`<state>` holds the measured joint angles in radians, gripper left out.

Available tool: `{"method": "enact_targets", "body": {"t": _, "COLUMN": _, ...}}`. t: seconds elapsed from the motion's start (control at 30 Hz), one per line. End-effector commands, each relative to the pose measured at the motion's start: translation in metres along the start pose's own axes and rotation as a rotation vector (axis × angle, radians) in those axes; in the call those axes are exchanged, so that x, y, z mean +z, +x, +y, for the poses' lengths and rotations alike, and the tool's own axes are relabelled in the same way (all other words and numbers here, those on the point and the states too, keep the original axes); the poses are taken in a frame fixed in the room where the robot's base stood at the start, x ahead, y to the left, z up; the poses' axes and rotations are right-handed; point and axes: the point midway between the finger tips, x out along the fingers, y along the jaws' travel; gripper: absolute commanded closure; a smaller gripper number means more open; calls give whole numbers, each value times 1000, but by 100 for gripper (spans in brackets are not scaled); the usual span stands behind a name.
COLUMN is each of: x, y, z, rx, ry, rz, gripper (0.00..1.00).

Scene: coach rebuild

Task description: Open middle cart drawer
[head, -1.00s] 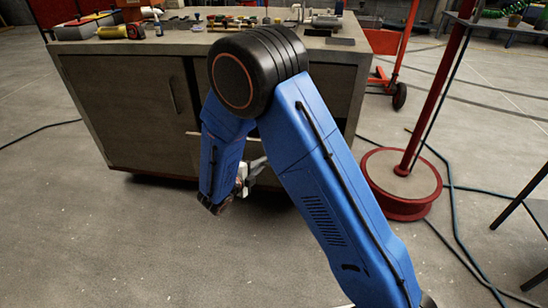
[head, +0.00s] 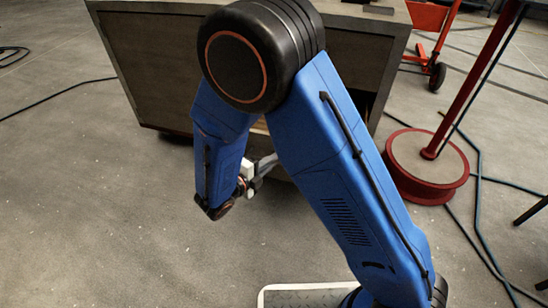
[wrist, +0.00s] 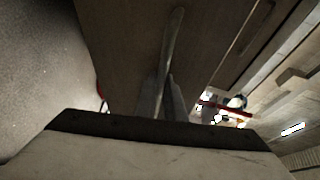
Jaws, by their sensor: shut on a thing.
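The cart is the large grey-brown cabinet (head: 150,75) at the top of the head view. My gripper (head: 264,163) is low in front of its right part, and my blue arm covers much of the drawer area. In the wrist view my gripper (wrist: 160,98) is shut on a long thin handle (wrist: 174,40). The handle stands in front of a brown flat panel (wrist: 115,35), which looks like a drawer front. Which drawer this is, and how far it is out, I cannot tell, as my arm hides it in the head view.
A red pole on a round red base (head: 425,165) stands to the right of the cart. Dark cables (head: 475,190) lie on the floor beside it. A red wheeled trolley (head: 433,50) is behind.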

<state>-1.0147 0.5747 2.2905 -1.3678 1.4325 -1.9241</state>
Motion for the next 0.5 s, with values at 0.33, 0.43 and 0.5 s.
{"method": "enact_targets", "body": {"t": 0.33, "x": 0, "y": 0, "z": 0, "rx": 1, "ry": 0, "rz": -1, "gripper": 84}}
{"method": "enact_targets", "body": {"t": 0.43, "x": 0, "y": 0, "z": 0, "rx": 1, "ry": 0, "rz": -1, "gripper": 83}}
{"method": "enact_targets", "body": {"t": 0.5, "x": 0, "y": 0, "z": 0, "rx": 1, "ry": 0, "rz": 0, "gripper": 83}}
